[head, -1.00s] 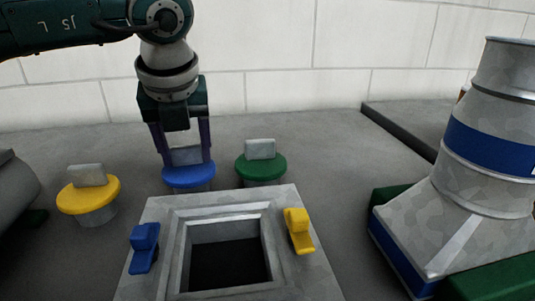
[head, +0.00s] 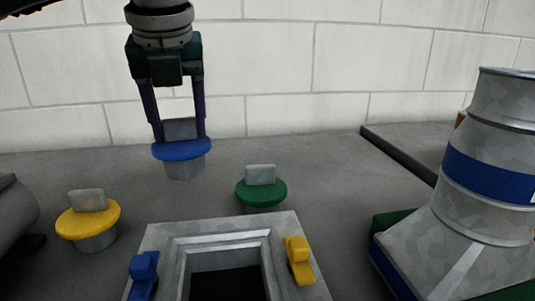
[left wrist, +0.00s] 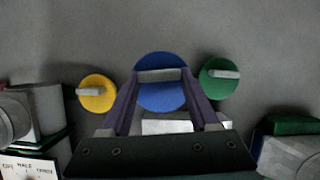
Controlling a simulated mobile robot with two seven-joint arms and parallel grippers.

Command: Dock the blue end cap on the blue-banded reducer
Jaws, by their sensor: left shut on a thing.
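The blue end cap (head: 182,150) has a blue disc, a grey tab on top and a grey plug below. My left gripper (head: 180,130) is shut on its tab and holds it upright above the bench. The cap also shows in the left wrist view (left wrist: 161,95) between the fingers (left wrist: 162,82). The blue-banded reducer (head: 487,165) is a tapered grey metal duct at the right of the head view, with a blue band around its upper part and blue at its lower edge. The gripper is well to its left. My right gripper is in neither view.
A yellow cap (head: 88,218) and a green cap (head: 261,192) stand on the bench. A square metal frame (head: 165,240) with a dark opening, a blue clip (head: 143,272) and a yellow clip (head: 299,260) is in front. A dark rail (head: 400,152) lies behind the reducer.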

